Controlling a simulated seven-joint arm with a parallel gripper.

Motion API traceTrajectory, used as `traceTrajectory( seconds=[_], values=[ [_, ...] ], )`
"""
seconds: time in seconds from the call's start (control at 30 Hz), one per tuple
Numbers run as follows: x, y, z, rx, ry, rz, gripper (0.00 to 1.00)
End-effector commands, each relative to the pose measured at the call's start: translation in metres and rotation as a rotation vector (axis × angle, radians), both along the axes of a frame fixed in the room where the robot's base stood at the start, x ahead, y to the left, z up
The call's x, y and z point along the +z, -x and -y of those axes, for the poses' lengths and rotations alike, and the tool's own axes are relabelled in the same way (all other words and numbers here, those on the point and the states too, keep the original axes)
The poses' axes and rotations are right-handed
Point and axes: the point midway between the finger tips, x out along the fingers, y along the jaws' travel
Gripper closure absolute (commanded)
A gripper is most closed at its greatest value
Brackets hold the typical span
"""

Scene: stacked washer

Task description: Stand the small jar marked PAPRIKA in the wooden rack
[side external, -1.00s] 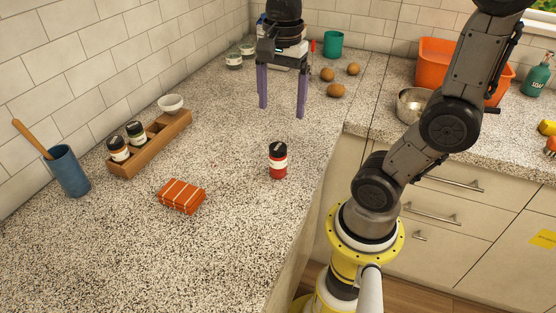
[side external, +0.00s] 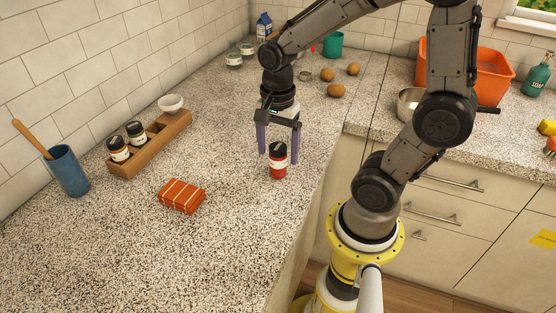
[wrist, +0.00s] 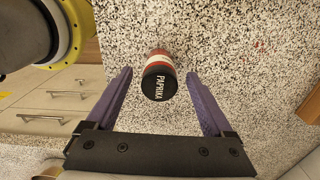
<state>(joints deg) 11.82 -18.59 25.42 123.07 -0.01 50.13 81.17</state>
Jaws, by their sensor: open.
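The small paprika jar (side external: 278,163) has a black lid and a red body with a pale label band. It stands upright on the speckled counter, and its lid reads PAPRIKA in the wrist view (wrist: 159,82). My gripper (side external: 280,160) is open, with its purple fingers low at either side of the jar. In the wrist view the gripper (wrist: 160,82) shows a gap between each finger and the jar. The wooden rack (side external: 152,146) stands by the tiled wall at the left.
A red box with pale bands (side external: 181,196) lies between jar and rack. A blue cup with a wooden utensil (side external: 69,171) stands left of the rack. Potatoes (side external: 336,90) and a teal cup (side external: 333,40) are farther back. The counter's edge is right of the jar.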

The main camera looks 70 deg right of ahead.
Motion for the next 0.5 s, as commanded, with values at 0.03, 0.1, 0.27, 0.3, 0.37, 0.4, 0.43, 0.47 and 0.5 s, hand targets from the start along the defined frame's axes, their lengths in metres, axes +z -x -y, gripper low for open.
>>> traceTrajectory(
  seconds=[0.03, 0.1, 0.27, 0.3, 0.37, 0.4, 0.43, 0.47, 0.5],
  values=[
    [-0.0071, 0.0012, -0.0001, 0.0, -0.001, -0.004, 0.14],
    [-0.0132, 0.0011, 0.0, 0.0, -0.001, -0.004, 0.14],
    [-0.0169, 0.0003, 0.0003, 0.0, 0.0, 0.001, 0.14],
    [-0.0167, 0.0003, 0.0003, 0.0, 0.0, 0.001, 0.14],
    [-0.0166, 0.0003, 0.0003, 0.0, 0.0, 0.001, 0.14],
    [-0.0166, 0.0003, 0.0003, 0.0, 0.0, 0.001, 0.14],
    [-0.0165, 0.0003, 0.0003, 0.0, 0.0, 0.001, 0.19],
    [-0.0165, 0.0003, 0.0003, 0.0, 0.0, 0.001, 0.25],
    [-0.0164, 0.0004, 0.0003, 0.0, 0.0, 0.001, 0.32]
  ],
)
